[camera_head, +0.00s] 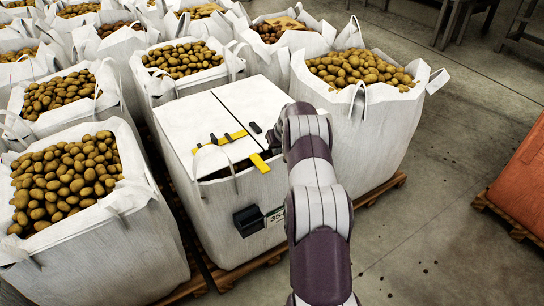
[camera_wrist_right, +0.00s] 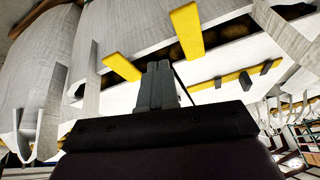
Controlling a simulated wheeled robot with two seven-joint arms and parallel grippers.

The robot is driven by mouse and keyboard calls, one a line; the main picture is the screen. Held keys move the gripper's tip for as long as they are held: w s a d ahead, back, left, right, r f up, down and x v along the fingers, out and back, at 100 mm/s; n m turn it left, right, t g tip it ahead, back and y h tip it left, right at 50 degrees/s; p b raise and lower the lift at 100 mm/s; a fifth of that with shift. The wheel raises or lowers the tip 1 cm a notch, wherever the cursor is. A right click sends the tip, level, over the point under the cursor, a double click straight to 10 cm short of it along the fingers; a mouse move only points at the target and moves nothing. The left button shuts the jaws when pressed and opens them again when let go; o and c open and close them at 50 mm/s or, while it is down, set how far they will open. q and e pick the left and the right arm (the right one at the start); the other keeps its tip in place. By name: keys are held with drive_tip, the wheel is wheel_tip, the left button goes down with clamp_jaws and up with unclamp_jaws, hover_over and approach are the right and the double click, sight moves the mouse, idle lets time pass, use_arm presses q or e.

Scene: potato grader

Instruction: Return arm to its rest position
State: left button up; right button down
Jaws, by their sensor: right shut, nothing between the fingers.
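My right arm reaches in from the bottom of the head view to the covered white bag (camera_head: 219,105) in the middle. My right gripper (camera_head: 272,142) is small and dark there, at the bag's near right top edge. In the right wrist view its grey fingers (camera_wrist_right: 158,68) are together with nothing between them. A yellow bar with dark blocks (camera_head: 224,139) lies on the bag's white top, and a shorter yellow piece (camera_head: 260,162) sits at its front edge, close to the gripper. Yellow bars (camera_wrist_right: 188,30) also show around the fingers in the wrist view. My left gripper is out of view.
Open bags full of potatoes stand left, behind and right, including a large bag (camera_head: 384,115) beside my arm. A black box (camera_head: 249,220) hangs on the covered bag's front. An orange-red container (camera_head: 524,185) stands far right. The concrete floor (camera_head: 425,235) between is clear.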

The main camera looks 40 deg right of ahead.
drive_tip(key=s+d+r+b, duration=0.1)
drive_tip(key=s+d+r, duration=0.15)
drive_tip(key=d, duration=0.35)
drive_tip(key=s+a+f+m+g, duration=0.2)
drive_tip(key=s+a+f+m, duration=0.15)
drive_tip(key=s+a, duration=0.2)
drive_tip(key=s+a+r+n, duration=0.2)
drive_tip(key=s+a+r, duration=0.2)
drive_tip(key=a, duration=0.7)
drive_tip(key=s+a+r+n+g, duration=0.1)
drive_tip(key=s+a+r+n, duration=0.2)
drive_tip(key=s+a, duration=0.6)
drive_tip(key=s+a+r+n, duration=0.2)
drive_tip(key=s+a+r, duration=0.2)
drive_tip(key=a, duration=1.1)
drive_tip(key=shift+s+a+r+n+g+y+p, duration=0.2)
drive_tip(key=shift+s+r+n+g+y+p, duration=0.15)
drive_tip(key=shift+s, duration=1.3)
